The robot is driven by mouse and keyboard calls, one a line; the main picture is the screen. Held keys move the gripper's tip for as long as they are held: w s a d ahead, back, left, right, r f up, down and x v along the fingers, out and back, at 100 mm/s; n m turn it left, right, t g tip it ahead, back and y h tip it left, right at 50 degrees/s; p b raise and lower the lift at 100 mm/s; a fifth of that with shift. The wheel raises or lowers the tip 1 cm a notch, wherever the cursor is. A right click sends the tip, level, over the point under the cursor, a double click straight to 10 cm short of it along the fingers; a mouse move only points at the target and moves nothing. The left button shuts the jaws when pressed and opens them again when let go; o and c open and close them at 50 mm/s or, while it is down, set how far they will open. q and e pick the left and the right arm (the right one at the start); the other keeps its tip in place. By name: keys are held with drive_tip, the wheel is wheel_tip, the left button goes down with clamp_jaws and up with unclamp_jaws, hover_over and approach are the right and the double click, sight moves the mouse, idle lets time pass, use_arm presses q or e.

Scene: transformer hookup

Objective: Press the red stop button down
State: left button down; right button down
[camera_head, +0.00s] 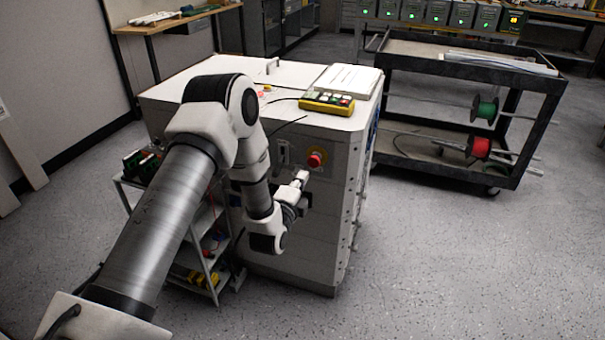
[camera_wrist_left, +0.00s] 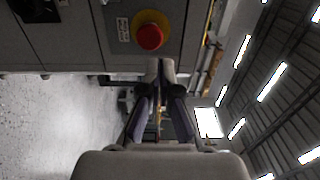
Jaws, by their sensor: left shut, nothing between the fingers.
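The red stop button (camera_head: 315,159) sits on a yellow surround on the upper front of the white cabinet (camera_head: 310,240). In the left wrist view the red button (camera_wrist_left: 150,37) shows on its yellow base, just beyond my fingertips. My left gripper (camera_head: 303,178) is shut and empty, close to the cabinet front, a little below and left of the button in the head view. In the left wrist view my left gripper (camera_wrist_left: 160,66) has its fingers together; whether they touch anything cannot be told. My right gripper is not in view.
A yellow control box (camera_head: 327,104) and a white binder or paper stack (camera_head: 348,80) lie on the cabinet top. A small shelf rack (camera_head: 207,265) stands left of the cabinet. A dark cart (camera_head: 460,165) with green and red spools stands at right. The floor in front is clear.

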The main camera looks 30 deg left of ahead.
use_arm(q)
drive_tip(key=f+v, duration=0.1)
drive_tip(key=v, duration=0.5)
drive_tip(key=shift+s, duration=0.2)
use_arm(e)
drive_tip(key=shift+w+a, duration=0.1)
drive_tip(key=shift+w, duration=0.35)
use_arm(q)
drive_tip(key=shift+f, duration=0.1)
